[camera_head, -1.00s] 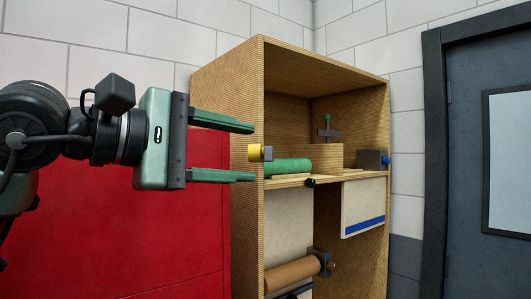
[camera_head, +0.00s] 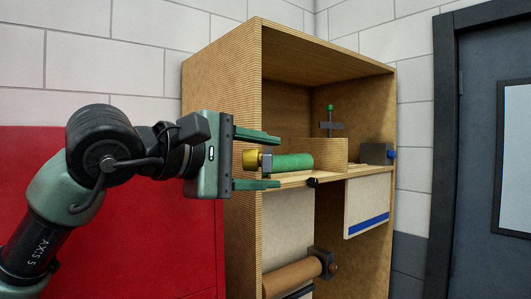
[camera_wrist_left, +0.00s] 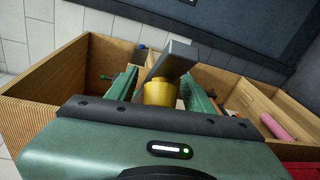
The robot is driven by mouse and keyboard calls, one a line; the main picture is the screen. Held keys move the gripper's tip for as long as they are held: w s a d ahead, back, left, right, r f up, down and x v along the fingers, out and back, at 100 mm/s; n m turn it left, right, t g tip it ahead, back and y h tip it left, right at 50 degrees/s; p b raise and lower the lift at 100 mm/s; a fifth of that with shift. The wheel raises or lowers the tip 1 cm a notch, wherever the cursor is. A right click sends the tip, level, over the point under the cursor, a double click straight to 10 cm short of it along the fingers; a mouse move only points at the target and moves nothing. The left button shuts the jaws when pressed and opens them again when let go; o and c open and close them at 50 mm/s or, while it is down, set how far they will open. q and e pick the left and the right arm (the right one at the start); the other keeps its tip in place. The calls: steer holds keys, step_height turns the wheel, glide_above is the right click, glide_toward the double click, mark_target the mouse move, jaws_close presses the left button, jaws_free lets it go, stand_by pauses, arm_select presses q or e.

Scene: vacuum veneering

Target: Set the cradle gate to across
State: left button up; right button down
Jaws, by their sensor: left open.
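A yellow knob (camera_head: 251,159) with a dark grey block (camera_head: 266,163) sits at the front left of the cabinet shelf, at the end of a green roll (camera_head: 292,162). I take this knob and block to be the cradle gate, but cannot be sure. My left gripper (camera_head: 274,161) is open, one finger above and one below the knob in the head view. In the left wrist view, the yellow knob (camera_wrist_left: 160,93) and a tilted grey bar (camera_wrist_left: 173,60) show between the open fingers (camera_wrist_left: 161,82); I see no clear contact. My right gripper is out of view.
The wooden cabinet (camera_head: 222,110) has its side wall close to my left gripper. A brown roll (camera_head: 292,277) lies below the shelf (camera_head: 330,176). A green-topped clamp (camera_head: 330,124) stands at the back. A red panel (camera_head: 110,235) is behind my arm.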

arm_select(q)
jaws_close()
steer(key=shift+f, duration=0.1)
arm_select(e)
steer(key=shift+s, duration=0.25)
